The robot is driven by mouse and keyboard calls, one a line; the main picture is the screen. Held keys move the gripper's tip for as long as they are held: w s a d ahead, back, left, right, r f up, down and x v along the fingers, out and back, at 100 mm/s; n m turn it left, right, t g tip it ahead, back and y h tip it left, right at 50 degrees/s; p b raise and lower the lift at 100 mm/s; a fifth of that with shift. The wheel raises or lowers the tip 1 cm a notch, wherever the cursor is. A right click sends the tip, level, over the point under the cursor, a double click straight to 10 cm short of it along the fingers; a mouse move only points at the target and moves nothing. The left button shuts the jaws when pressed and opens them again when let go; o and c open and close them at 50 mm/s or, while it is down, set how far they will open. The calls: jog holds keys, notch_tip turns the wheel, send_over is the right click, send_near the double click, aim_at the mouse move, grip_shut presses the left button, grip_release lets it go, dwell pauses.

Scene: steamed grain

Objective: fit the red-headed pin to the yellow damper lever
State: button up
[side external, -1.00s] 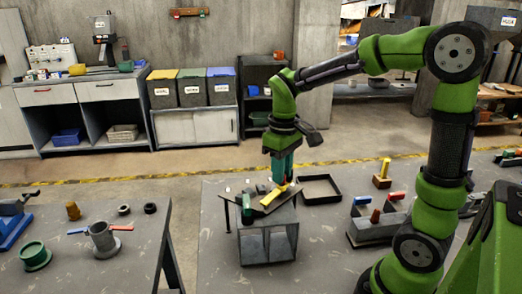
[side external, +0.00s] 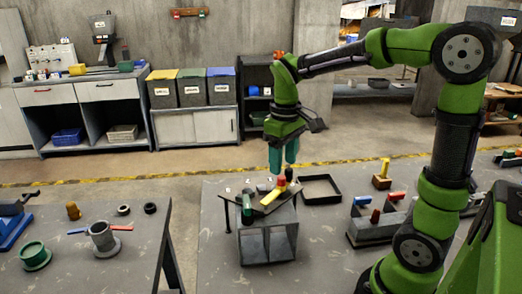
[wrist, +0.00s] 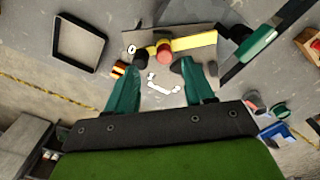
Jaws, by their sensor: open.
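The yellow damper lever (side external: 269,199) lies across a dark plate on top of a grey stand; it also shows in the wrist view (wrist: 196,42). The red-headed pin (side external: 281,181) stands at the lever's far end, its red head up. In the wrist view the red head (wrist: 164,52) sits over the lever's end. Its shaft is hidden, so I cannot tell how deep it sits. My gripper (side external: 283,169) is open just above the pin, with its teal fingers apart. In the wrist view my gripper (wrist: 160,72) has nothing between its fingers.
The dark plate (side external: 258,209) has a green cylinder (side external: 246,210) at its left front. An empty black tray (side external: 320,190) lies behind right. A grey holder (side external: 368,231) with coloured handles and a yellow peg on a wooden block (side external: 382,181) stand farther right.

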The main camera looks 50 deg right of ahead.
notch_tip(320, 180, up, 14)
jog(key=shift+a, duration=0.4)
jog(key=m+t, duration=0.2)
jog(key=t, duration=0.1)
send_over(281, 177)
jog(key=s+a, duration=0.1)
jog(key=a, duration=0.1)
notch_tip(281, 177, down, 6)
jog(key=r, duration=0.1)
jog(key=s+a+f+m+t+y, duration=0.1)
jog(key=s+a+f+t, duration=0.3)
jog(key=s, duration=0.4)
jog(key=shift+a+f+y, duration=0.6)
jog(key=shift+a+f, duration=0.15)
jog(key=shift+f, duration=0.05)
